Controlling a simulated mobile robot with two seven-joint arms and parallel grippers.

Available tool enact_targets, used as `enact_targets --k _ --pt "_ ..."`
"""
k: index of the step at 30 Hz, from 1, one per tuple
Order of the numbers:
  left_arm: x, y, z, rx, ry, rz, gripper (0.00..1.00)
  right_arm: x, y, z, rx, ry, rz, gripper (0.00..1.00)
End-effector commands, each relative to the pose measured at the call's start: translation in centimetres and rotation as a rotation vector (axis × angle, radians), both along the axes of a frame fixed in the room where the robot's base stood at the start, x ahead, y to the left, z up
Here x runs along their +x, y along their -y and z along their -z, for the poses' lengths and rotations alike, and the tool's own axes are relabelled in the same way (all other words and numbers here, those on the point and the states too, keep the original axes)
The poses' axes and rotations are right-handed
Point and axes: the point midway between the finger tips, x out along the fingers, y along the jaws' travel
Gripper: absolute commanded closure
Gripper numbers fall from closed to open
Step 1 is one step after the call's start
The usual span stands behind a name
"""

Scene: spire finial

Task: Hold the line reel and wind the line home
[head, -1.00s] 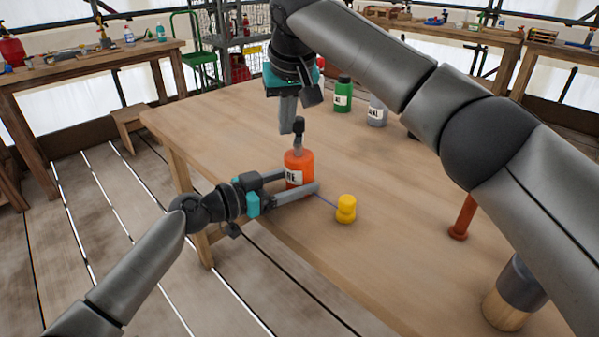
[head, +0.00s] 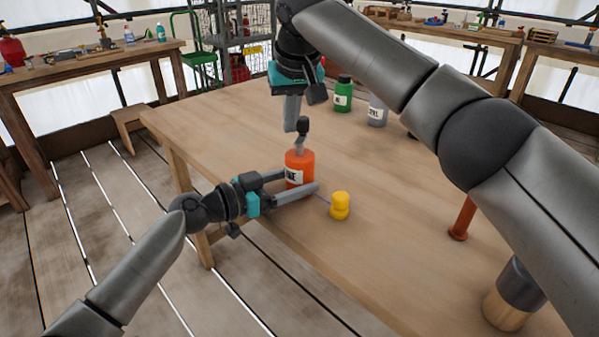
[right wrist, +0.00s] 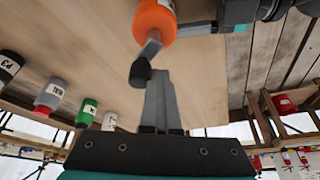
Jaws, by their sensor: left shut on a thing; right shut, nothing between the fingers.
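The orange line reel (head: 300,160) stands upright on the table near its left edge, with a white label. My left gripper (head: 302,184) is shut around its body from the left. The reel's crank, with a dark knob (head: 303,126), sticks up from its top. My right gripper (head: 291,128) points down, shut and empty, its fingertips beside the knob. In the right wrist view the fingers lie close against the dark knob (right wrist: 141,71); whether they touch I cannot tell. A thin line runs from the reel to a yellow bob (head: 340,206) on the table.
A green bottle (head: 343,94) and a grey bottle (head: 377,111) stand farther back on the wooden table (head: 400,230). A brown-red post (head: 463,217) and a dark-topped wooden cylinder (head: 516,295) stand at the right. Tabletop around the bob is clear.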

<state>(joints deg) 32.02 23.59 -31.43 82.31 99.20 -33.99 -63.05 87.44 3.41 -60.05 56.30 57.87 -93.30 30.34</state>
Motion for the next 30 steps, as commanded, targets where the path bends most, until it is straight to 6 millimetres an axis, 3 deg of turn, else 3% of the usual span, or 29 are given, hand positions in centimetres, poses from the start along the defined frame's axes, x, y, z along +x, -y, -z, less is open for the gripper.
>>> enact_targets --k 30 --pt "0.0 0.0 -0.1 -0.001 0.002 0.000 0.60 0.6 1.2 0.0 -0.002 0.001 0.003 1.00"
